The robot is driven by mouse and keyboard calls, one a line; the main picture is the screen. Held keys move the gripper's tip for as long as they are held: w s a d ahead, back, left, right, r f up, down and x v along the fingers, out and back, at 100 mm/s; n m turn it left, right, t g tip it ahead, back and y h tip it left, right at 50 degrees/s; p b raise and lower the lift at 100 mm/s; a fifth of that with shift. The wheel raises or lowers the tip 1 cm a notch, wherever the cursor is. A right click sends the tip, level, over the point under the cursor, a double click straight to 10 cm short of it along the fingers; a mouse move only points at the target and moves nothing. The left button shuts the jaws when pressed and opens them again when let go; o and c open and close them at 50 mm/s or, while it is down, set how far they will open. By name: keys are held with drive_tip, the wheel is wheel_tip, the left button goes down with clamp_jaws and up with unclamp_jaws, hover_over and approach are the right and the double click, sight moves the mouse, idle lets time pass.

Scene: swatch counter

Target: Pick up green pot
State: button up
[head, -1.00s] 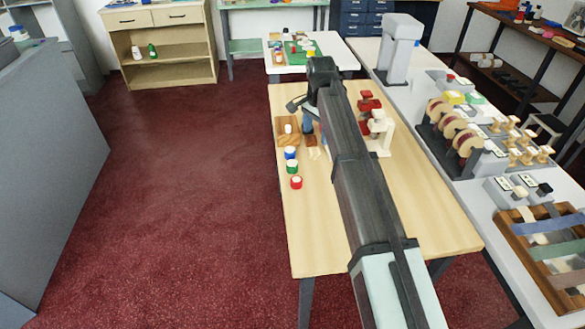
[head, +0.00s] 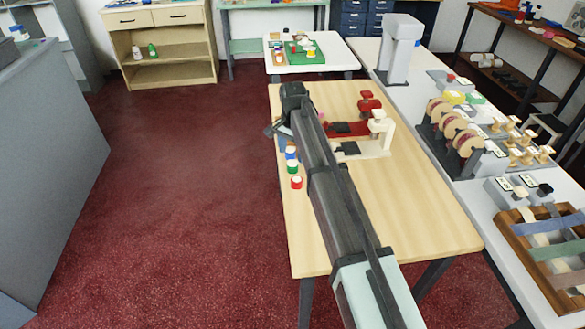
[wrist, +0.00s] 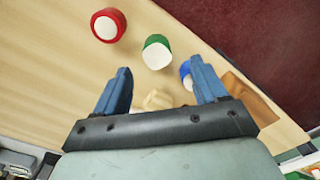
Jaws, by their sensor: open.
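The green pot (head: 293,168) stands near the left edge of the wooden table, between a blue pot and a red pot. In the wrist view the green pot (wrist: 157,52) has a white top and lies just beyond the fingertips, roughly ahead of the gap between them. My gripper (wrist: 160,82) is open, with two blue fingers apart and nothing between them at the tips. In the head view my arm hides most of the gripper.
The red pot (wrist: 108,25) and the blue pot (wrist: 186,74) flank the green one; a finger partly covers the blue pot. A red stand (head: 350,128) and a cream stand (head: 376,140) are right of my arm. The table's right front is clear.

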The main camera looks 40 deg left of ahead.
sight(293, 164)
drive_tip(key=shift+d+f, duration=0.15)
drive_tip(key=shift+f, duration=2.65)
drive_tip(key=shift+c, duration=0.2)
drive_tip(key=c, duration=1.1)
drive_tip(key=shift+r, duration=0.1)
